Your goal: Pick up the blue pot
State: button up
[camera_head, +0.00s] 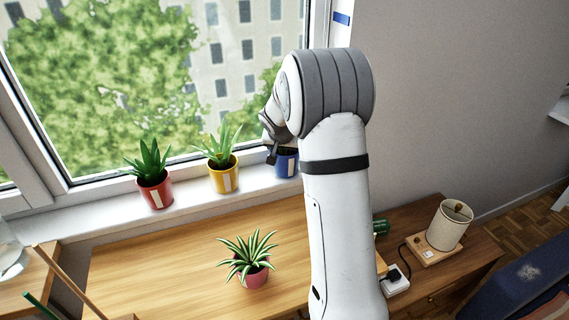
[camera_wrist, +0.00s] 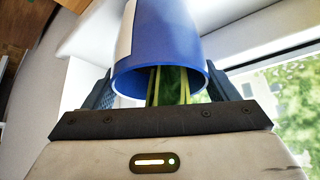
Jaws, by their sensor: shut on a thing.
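The blue pot (camera_head: 287,164) is at the right end of the window sill, partly hidden behind my arm. My gripper (camera_head: 273,153) is at its rim, coming from above. In the wrist view the blue pot (camera_wrist: 160,35) fills the space between the two dark fingers, with green leaves (camera_wrist: 172,85) inside its rim. My gripper (camera_wrist: 158,88) is shut on the pot. The pot appears to be at sill level; its contact with the sill is hard to tell.
A yellow pot (camera_head: 223,180) and a red pot (camera_head: 155,193), both with plants, stand left of it on the sill (camera_head: 110,222). A spiky plant in a reddish pot (camera_head: 254,278) stands on the wooden desk (camera_head: 160,270). A lamp (camera_head: 449,225) is at right.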

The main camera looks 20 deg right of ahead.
jog(key=shift+c, duration=0.6)
jog(key=shift+r, duration=0.1)
